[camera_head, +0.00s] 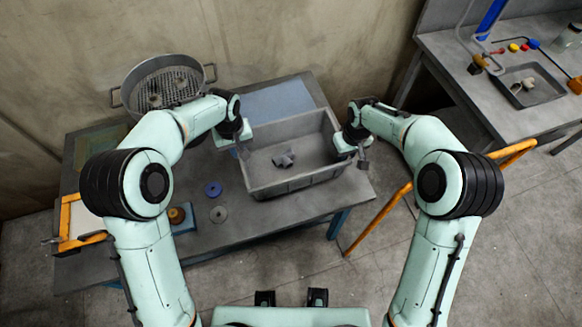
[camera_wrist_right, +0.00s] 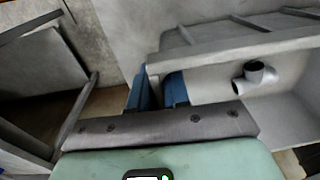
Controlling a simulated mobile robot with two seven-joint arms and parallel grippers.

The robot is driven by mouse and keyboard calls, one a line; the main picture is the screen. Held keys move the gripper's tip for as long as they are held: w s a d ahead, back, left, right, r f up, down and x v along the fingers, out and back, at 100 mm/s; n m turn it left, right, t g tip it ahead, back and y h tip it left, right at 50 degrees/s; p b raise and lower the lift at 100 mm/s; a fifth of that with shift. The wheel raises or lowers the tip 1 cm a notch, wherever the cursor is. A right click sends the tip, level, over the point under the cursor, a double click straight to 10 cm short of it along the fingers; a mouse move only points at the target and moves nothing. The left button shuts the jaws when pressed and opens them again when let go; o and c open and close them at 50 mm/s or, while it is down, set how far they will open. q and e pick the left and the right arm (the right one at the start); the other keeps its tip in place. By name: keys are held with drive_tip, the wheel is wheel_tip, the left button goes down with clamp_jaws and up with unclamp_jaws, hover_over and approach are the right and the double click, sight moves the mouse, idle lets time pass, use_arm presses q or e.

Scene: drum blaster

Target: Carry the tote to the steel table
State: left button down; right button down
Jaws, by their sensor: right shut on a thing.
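The tote (camera_head: 292,185) is an open grey bin on a grey workbench (camera_head: 262,226), with a grey pipe fitting (camera_head: 284,158) inside. My right gripper (camera_head: 359,153) is at the tote's right wall, shut on it. In the right wrist view the blue fingers (camera_wrist_right: 158,90) stand either side of the tote's wall (camera_wrist_right: 235,48), and the pipe fitting (camera_wrist_right: 254,77) shows inside. My left gripper (camera_head: 241,147) is at the tote's left wall; its fingers are too small and hidden to read. A second grey-topped table (camera_head: 455,50), perhaps the steel table, stands at the upper right.
A round perforated pan (camera_head: 163,84), a blue disc (camera_head: 213,189) and a grey ring (camera_head: 219,214) are on the workbench left of the tote. The right table holds a tray (camera_head: 524,88) and small coloured parts. An orange rail (camera_head: 378,217) stands between the tables.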

use_arm(q)
drive_tip(key=shift+s+d+r, duration=0.1)
drive_tip(key=shift+s+d, duration=0.1)
drive_tip(key=shift+d, duration=0.05)
use_arm(e)
drive_tip(key=shift+s+a+r, duration=0.15)
drive_tip(key=shift+s+a, duration=0.05)
drive_tip(key=shift+a, duration=0.05)
drive_tip(key=shift+f, duration=0.2)
